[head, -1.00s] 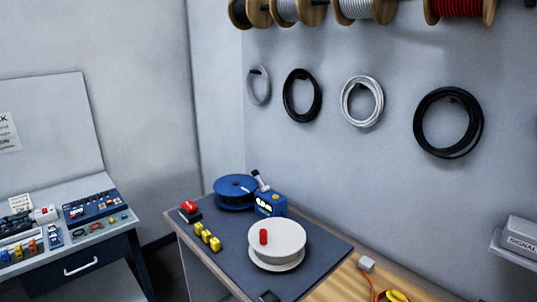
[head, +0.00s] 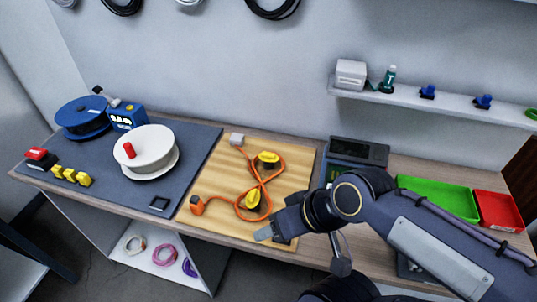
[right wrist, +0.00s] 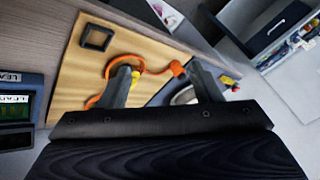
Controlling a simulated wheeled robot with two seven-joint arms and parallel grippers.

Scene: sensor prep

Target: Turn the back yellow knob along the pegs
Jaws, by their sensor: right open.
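The back yellow knob (head: 268,158) sits on a black base at the rear of the wooden board (head: 215,165). A front yellow knob (head: 253,199) stands nearer the board's front edge. An orange cable (head: 277,186) winds around both and crosses itself between them. My right gripper (head: 266,234) is low over the board's front edge, in front of the front knob and apart from the back one. In the right wrist view its fingers (right wrist: 164,85) are spread and empty, with part of the orange cable (right wrist: 94,101) visible beyond. My left gripper is not in view.
A grey display box (head: 358,152) stands right of the board, with green (head: 438,198) and red (head: 498,211) trays further right. A white spool (head: 152,147) and blue reel (head: 83,115) stand on the dark mat at left. A shelf (head: 440,105) hangs above.

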